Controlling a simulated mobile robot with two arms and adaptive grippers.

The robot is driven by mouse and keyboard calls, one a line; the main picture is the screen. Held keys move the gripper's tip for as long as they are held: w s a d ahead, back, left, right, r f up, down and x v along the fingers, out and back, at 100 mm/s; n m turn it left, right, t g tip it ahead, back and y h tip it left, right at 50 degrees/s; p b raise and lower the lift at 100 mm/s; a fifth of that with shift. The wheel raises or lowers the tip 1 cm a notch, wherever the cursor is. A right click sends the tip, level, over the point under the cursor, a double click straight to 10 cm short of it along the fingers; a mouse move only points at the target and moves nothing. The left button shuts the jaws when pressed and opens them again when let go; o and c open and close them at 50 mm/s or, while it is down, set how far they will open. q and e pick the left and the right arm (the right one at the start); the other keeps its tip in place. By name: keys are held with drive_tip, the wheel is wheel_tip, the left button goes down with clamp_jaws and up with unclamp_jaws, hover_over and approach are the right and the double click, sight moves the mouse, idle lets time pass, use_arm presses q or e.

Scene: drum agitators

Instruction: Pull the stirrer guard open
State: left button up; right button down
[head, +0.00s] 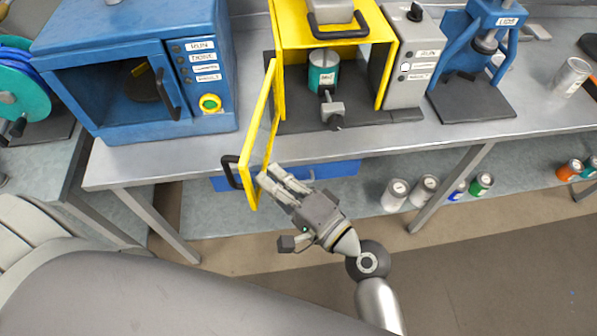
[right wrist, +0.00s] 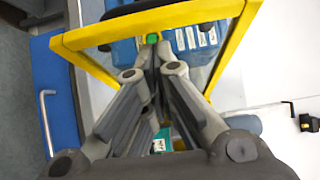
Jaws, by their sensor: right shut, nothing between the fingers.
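The stirrer guard (head: 263,135) is a yellow-framed clear door, swung wide open toward me on the yellow stirrer housing (head: 290,20). Its black handle (head: 231,172) is on the outer left face. My right gripper (head: 265,178) is shut and empty, with its fingertips close to the inner side of the guard's free edge; I cannot tell whether they touch. In the right wrist view the guard frame (right wrist: 150,24) crosses above the shut fingers. A teal can (head: 323,75) stands inside the housing behind a grey clamp (head: 332,108). My left gripper is not in view.
A blue oven-like machine (head: 100,70) stands left of the housing. A grey control box (head: 412,60) and a blue press (head: 470,60) stand to the right. Several cans, including a green one (head: 481,185), sit on a lower shelf. A blue drawer (head: 335,172) is under the bench.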

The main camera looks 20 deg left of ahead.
drive_tip(key=shift+s+a, duration=0.2)
drive_tip(key=shift+a, duration=0.35)
drive_tip(key=shift+s+a, duration=0.2)
drive_tip(key=shift+a, duration=0.35)
